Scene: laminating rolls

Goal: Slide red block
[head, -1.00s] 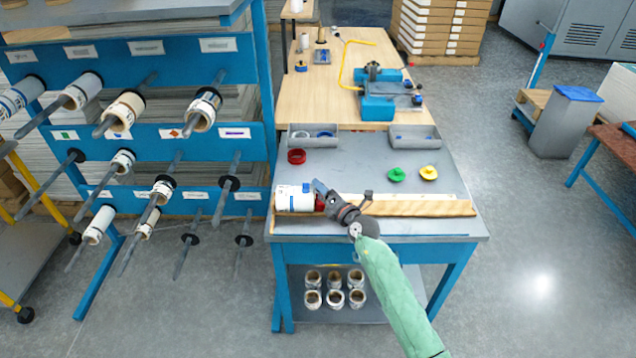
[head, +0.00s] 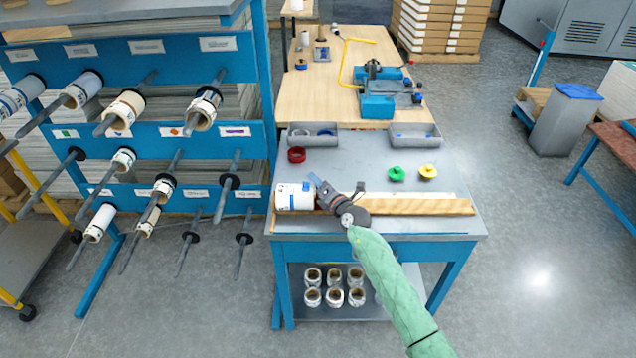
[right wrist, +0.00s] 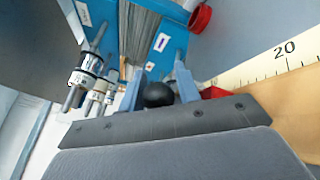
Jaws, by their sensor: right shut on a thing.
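My right gripper (head: 318,186) reaches over the front of the grey table, its fingers just right of the white roll (head: 294,197). In the right wrist view its two blue-grey fingers (right wrist: 157,88) are shut on a round black knob (right wrist: 158,95). The red block (right wrist: 213,92) shows in part just right of the fingers, beside the ruler; how the knob joins it is hidden. In the head view the block is mostly hidden by the gripper. My left gripper is not in view.
A ruler (right wrist: 270,62) and a wooden strip (head: 425,207) run along the table front to the right. A red ring (head: 297,155), a green knob (head: 397,174) and a yellow knob (head: 428,171) lie behind. A roll rack (head: 200,140) stands left.

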